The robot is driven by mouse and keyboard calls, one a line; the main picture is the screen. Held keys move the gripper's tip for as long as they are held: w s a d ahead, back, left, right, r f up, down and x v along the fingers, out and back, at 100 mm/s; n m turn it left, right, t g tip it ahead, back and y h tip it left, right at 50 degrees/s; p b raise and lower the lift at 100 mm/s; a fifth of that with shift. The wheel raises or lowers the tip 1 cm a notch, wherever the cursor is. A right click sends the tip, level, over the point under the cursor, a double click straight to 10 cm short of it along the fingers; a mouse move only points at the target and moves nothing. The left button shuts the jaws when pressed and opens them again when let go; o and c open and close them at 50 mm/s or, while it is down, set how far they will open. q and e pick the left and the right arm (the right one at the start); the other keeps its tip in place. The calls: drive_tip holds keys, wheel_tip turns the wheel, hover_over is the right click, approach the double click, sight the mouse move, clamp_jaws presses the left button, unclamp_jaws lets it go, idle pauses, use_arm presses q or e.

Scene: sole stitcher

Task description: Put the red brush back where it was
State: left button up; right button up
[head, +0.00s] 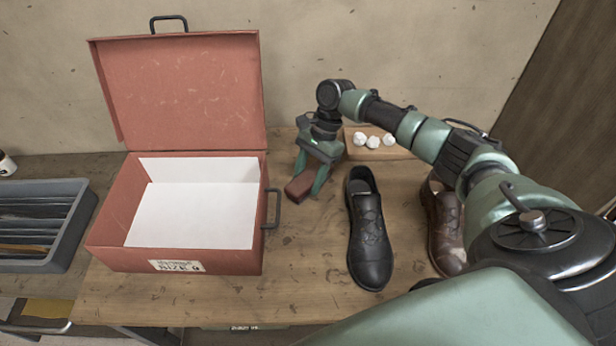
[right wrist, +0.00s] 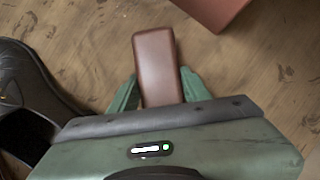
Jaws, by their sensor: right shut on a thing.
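The red brush (head: 299,187) is a small reddish-brown block at the table between the red box and the black shoe. My right gripper (head: 307,180) is shut on it, pointing down at the table. In the right wrist view the brush (right wrist: 157,62) sits between the two green fingers (right wrist: 158,92) and sticks out beyond them. Whether the brush touches the table I cannot tell. Its underside is hidden. My left gripper is not in view.
An open red box (head: 180,262) with white lining stands left of the brush, its side handle near it. A black shoe (head: 369,240) and a brown shoe (head: 444,232) stand to the right. White balls lie on a board (head: 400,152) behind. A grey tray (head: 75,222) is far left.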

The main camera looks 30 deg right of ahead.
drive_tip(key=o, duration=1.2)
drive_tip(key=b+v, duration=0.2)
drive_tip(key=v, duration=0.9)
drive_tip(key=shift+d+r, duration=0.25)
drive_tip(key=shift+r, duration=0.3)
